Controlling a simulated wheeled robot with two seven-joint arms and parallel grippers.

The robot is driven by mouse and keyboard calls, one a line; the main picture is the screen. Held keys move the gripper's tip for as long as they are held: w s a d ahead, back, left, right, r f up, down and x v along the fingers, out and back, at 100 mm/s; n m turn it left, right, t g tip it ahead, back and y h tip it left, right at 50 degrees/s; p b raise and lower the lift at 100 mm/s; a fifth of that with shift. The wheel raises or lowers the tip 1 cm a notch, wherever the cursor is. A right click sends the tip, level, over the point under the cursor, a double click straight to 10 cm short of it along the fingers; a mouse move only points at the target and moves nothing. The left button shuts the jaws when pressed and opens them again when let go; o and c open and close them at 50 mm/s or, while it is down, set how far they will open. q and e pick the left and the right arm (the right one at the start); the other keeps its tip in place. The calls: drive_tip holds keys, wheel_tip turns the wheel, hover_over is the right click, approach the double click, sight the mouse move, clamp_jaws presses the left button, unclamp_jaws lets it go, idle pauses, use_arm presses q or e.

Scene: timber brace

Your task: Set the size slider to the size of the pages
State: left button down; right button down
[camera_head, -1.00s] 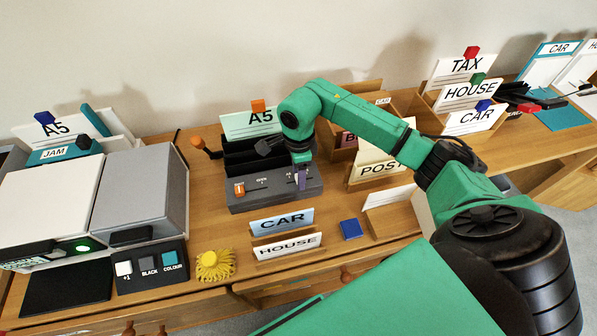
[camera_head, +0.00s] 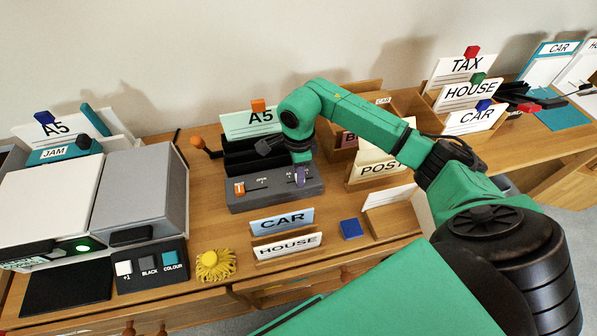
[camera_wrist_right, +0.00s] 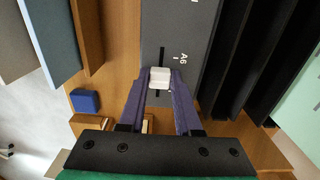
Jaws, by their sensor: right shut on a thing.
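The dark grey machine (camera_head: 265,195) stands mid-desk. A pale green page stack marked A5 (camera_head: 245,125), with an orange tab, stands in its rear slot. An orange-capped switch (camera_head: 239,188) is at the left of its front. My right gripper (camera_head: 301,177) is over the right end of this front. In the right wrist view its purple fingers (camera_wrist_right: 160,82) are shut on the white slider knob (camera_wrist_right: 159,74). The knob is close beside the printed A6 mark (camera_wrist_right: 183,58); a dark slot line runs on from it. Other size marks are hidden or unreadable. My left gripper is out of view.
CAR (camera_head: 282,221) and HOUSE (camera_head: 287,246) card holders stand in front of the machine, with a blue block (camera_head: 351,230) to their right. A POST holder (camera_head: 378,171) is close on the right. An orange-knobbed lever (camera_head: 198,142) rises at the machine's left.

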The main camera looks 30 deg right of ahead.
sight(310, 178)
idle(0.6)
drive_tip(key=shift+s+d+b, duration=0.25)
drive_tip(key=shift+d+b, duration=0.35)
drive_tip(key=shift+d, duration=0.8)
drive_tip(key=c, duration=0.9)
unclamp_jaws()
drive_tip(key=shift+r, duration=0.1)
drive_tip(key=o, duration=0.3)
drive_tip(key=shift+s+d, duration=0.1)
drive_tip(key=shift+s, duration=0.05)
drive_tip(key=shift+r, duration=0.45)
wheel_tip(310, 178, up, 14)
drive_tip(key=shift+f+b, duration=0.2)
drive_tip(key=shift+b, duration=0.1)
